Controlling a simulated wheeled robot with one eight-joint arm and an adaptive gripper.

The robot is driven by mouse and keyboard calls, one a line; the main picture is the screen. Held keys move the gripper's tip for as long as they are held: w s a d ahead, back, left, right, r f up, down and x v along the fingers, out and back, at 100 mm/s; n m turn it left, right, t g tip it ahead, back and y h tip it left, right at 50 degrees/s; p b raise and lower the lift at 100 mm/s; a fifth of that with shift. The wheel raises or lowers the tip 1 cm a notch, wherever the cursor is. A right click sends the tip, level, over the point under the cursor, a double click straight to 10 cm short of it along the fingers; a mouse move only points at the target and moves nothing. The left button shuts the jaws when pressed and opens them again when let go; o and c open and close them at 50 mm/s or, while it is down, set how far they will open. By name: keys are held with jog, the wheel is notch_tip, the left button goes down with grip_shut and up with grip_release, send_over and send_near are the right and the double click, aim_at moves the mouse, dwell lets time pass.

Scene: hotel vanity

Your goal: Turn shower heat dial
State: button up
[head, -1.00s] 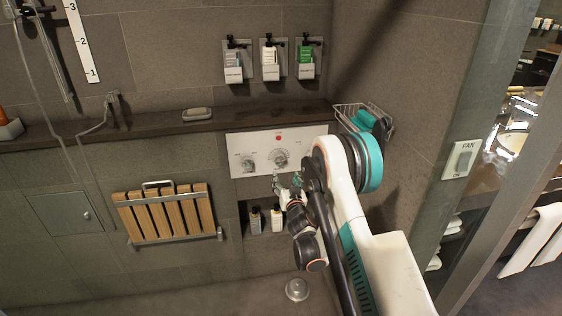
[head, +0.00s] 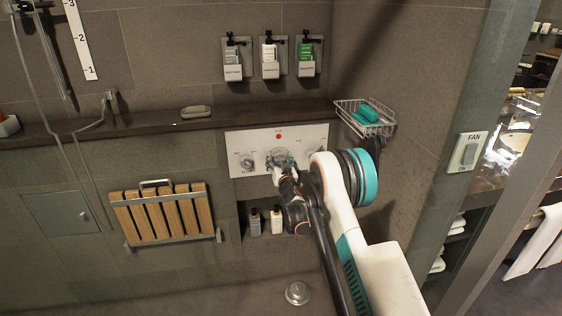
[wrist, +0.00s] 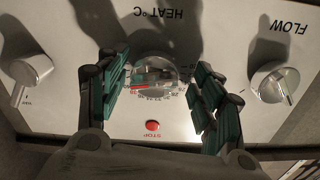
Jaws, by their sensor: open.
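The white shower control panel (head: 316,133) is on the tiled wall. Its middle dial, the heat dial (wrist: 155,76), is round and metallic with a numbered scale and lies under "HEAT °C" in the wrist view, which shows the panel upside down. My gripper (wrist: 154,90) is open, with one teal-padded finger on either side of the heat dial. I cannot tell whether either finger touches it. In the head view my gripper (head: 281,160) covers much of the dial.
The flow knob (wrist: 273,82) and another knob (wrist: 30,78) flank the heat dial. A red stop button (wrist: 152,126) is close by. A wire basket (head: 365,120) hangs right of the panel, and bottles (head: 276,220) stand in a niche below.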

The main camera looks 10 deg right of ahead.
jog(key=shift+c, duration=0.2)
jog(key=c, duration=1)
jog(key=shift+n, duration=0.3)
jog(key=n, duration=0.3)
jog(key=shift+a+r, duration=0.1)
jog(key=shift+a, duration=0.05)
jog(key=n, duration=0.4)
jog(key=shift+n, duration=0.4)
jog(key=shift+c, duration=0.2)
